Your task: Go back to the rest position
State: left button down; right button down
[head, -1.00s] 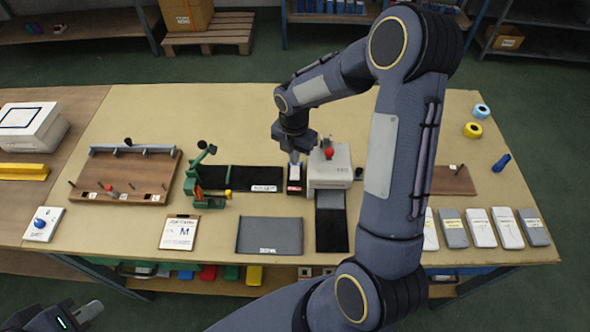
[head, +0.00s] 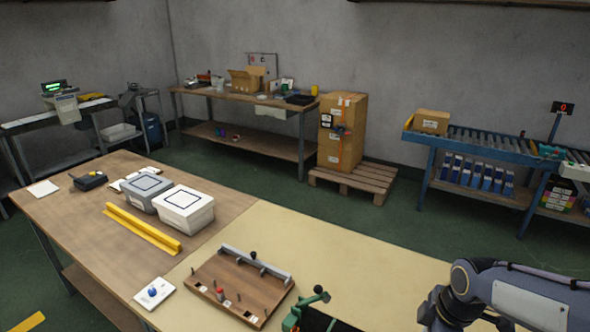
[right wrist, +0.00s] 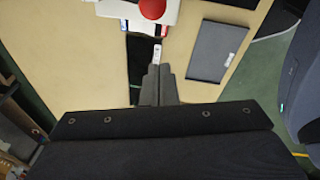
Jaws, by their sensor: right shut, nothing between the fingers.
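My right gripper (right wrist: 158,88) is shut and empty in the right wrist view, its fingers pointing at the table. Ahead of the fingers is a black strip (right wrist: 135,60) with a white-tipped piece (right wrist: 157,54) beside it. Beyond it is a white device with a red ball knob (right wrist: 152,8). A dark grey mat (right wrist: 217,50) lies to the right. In the head view my right forearm shows at the lower right, and its fingertips are not visible. My left gripper is not in view.
The head view shows a wooden pegged fixture (head: 237,287) and part of a green clamp (head: 308,310) on the beige table. Two lidded boxes (head: 186,212) and a yellow angle bar (head: 142,232) sit left. A pallet with a tall carton (head: 341,130) and a conveyor (head: 480,146) stand behind.

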jog(key=s+a+r+m+t+y, duration=0.1)
jog(key=s+a+r+m+t, duration=0.1)
jog(key=s+m, duration=0.5)
jog(key=s+a+r+m+t+y, duration=0.1)
jog(key=s+a+r+m, duration=0.3)
jog(key=s+m, duration=0.3)
jog(key=shift+s+m+t+y, duration=0.3)
jog(key=shift+s+m+t, duration=0.1)
jog(key=shift+m, duration=0.4)
